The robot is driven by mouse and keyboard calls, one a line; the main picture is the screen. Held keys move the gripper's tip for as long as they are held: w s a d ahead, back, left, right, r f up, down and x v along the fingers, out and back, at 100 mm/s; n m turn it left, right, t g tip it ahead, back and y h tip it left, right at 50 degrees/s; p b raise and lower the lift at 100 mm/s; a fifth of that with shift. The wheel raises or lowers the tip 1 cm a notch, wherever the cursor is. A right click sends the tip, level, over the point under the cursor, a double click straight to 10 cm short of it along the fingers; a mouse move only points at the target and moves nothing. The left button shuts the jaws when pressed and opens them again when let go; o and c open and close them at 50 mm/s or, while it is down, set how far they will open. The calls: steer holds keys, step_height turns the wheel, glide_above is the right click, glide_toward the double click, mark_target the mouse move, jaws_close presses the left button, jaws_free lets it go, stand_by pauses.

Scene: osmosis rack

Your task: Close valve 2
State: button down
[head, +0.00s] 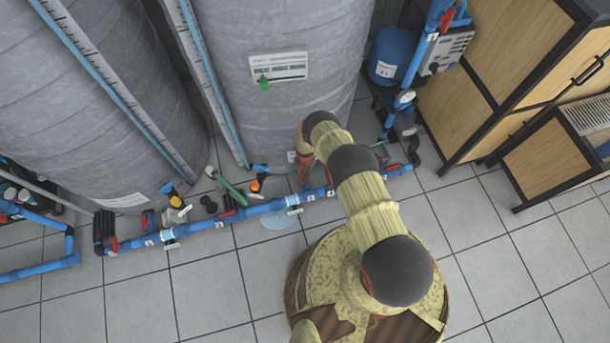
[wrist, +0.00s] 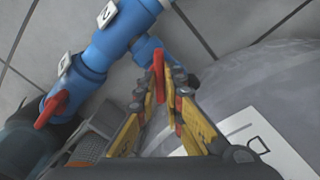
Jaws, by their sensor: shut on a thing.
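My gripper (wrist: 160,92) has its two yellow fingers on either side of a red valve handle (wrist: 157,74) and is shut on it. The handle stands up from a blue pipe fitting (wrist: 143,48) and its tip shows between the fingertips. A second red handle (wrist: 52,108) sits on the blue pipe to the left, apart from my gripper. In the head view my arm reaches down to the pipe by the tank, and my fingers are mostly hidden.
Large grey tanks (head: 290,100) stand close behind the floor pipe (head: 255,209). A blue canister (head: 391,55) and a wooden cabinet (head: 480,80) stand at the right. A puddle (head: 280,221) lies beside the pipe. Tiled floor in front is clear at left.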

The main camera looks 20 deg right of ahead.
steer(key=m, duration=0.5)
steer(key=shift+m, duration=2.3)
steer(key=c, duration=1.9)
jaws_free()
step_height(320, 180, up, 12)
